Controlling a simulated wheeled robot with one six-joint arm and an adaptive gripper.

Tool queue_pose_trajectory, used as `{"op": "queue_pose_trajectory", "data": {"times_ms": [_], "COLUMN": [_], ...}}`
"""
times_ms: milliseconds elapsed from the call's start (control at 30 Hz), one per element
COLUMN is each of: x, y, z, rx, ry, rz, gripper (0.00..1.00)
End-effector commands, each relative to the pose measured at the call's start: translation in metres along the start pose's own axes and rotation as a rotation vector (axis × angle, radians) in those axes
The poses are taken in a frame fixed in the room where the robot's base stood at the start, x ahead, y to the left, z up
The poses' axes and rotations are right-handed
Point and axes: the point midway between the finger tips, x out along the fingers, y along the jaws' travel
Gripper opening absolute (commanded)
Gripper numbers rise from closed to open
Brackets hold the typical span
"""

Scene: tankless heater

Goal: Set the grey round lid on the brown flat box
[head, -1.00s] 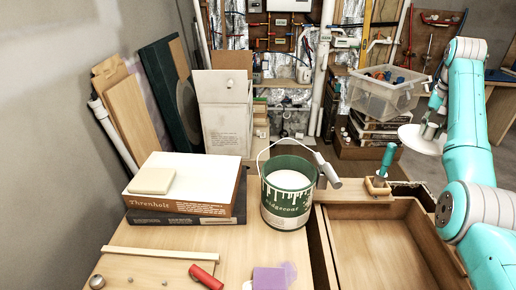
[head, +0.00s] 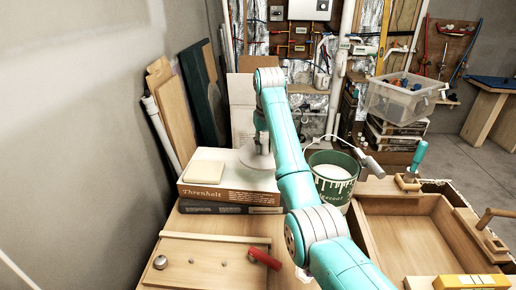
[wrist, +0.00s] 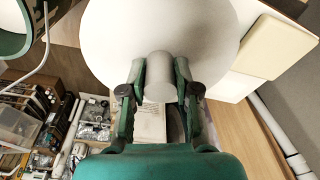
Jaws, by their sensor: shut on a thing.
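The pale grey round lid (head: 249,159) hangs level from my gripper (head: 262,146) at the back right of the brown flat box (head: 232,196). In the wrist view, my gripper (wrist: 158,88) is shut on the lid's knob (wrist: 159,72), and the lid's disc (wrist: 160,28) fills the top middle. The box has a brown side with "Threnholt" on it and a pale top, and lies on a darker flat box. The lid overlaps the box's back edge in the head view. I cannot tell whether they touch. My arm hides the box's right end.
A cream block (head: 204,172) lies on the left of the box top. The green paint can (head: 333,184) with a raised wire handle stands to the right. A tall white carton (head: 241,103) and leaning boards (head: 171,107) stand behind.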

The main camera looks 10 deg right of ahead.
Motion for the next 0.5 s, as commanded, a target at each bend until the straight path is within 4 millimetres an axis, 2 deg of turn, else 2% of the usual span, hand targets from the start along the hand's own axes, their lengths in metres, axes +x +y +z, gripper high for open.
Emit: {"op": "queue_pose_trajectory", "data": {"times_ms": [33,167,500], "x": [0.002,0.006,0.006], "y": [-0.009,-0.020,-0.021], "z": [0.001,0.003,0.003], "rx": [-0.017,-0.040,-0.043], "ry": [0.000,0.000,0.001], "rz": [-0.003,-0.006,-0.007], "gripper": [0.00,0.00,0.00]}}
